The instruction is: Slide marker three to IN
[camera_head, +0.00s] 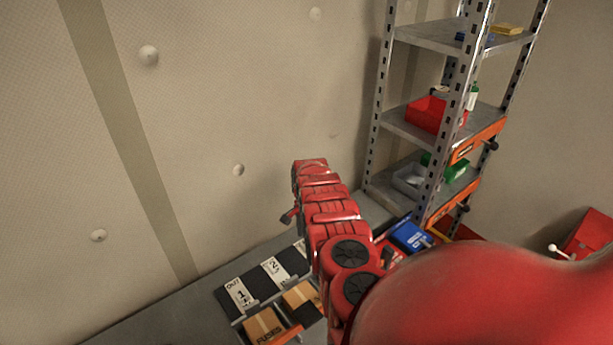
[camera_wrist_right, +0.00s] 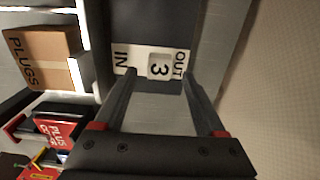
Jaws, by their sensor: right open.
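Marker three (camera_wrist_right: 158,66) is a white tile with a black 3 in the right wrist view. It sits between a white IN label (camera_wrist_right: 120,60) on the left and an OUT label (camera_wrist_right: 181,64) on the right, and looks closer to OUT. My right gripper (camera_wrist_right: 157,78) is open, with its two dark fingers reaching toward the strip, one tip on each side of the 3. I cannot tell whether the fingers touch the tile. In the head view my red right arm hides marker three. My left gripper is not in view.
In the head view, marker one (camera_head: 240,294) and marker two (camera_head: 275,270) lie on dark strips, with cardboard boxes (camera_head: 264,326) in front. A PLUGS box (camera_wrist_right: 40,58) and a red box (camera_wrist_right: 57,134) are left in the wrist view. A metal shelf (camera_head: 408,130) stands right.

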